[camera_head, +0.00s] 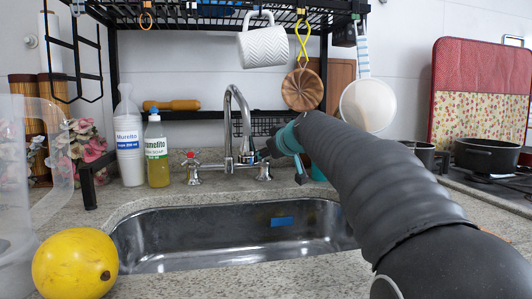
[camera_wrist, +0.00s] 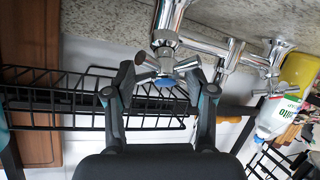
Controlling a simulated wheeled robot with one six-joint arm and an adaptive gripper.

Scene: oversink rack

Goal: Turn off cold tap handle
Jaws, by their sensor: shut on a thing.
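The cold tap handle (camera_wrist: 166,62) is a chrome cross handle with a blue cap, seen close up in the wrist view. My gripper (camera_wrist: 163,78) has one finger on each side of it and is shut on it. In the head view my gripper (camera_head: 268,151) reaches in from the right to the tap's right side and mostly hides the cold handle there. The chrome tap (camera_head: 233,125) has a tall curved spout. The hot handle (camera_head: 190,162) with a red cap is on its left, clear of my gripper.
The steel sink (camera_head: 180,240) lies below the tap, with a blue item (camera_head: 282,221) inside. A yellow-green soap bottle (camera_head: 157,155) and a white bottle (camera_head: 128,140) stand left. A mug (camera_head: 263,45) and a round wooden piece (camera_head: 302,89) hang from the black rack. A yellow fruit (camera_head: 75,265) sits front left.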

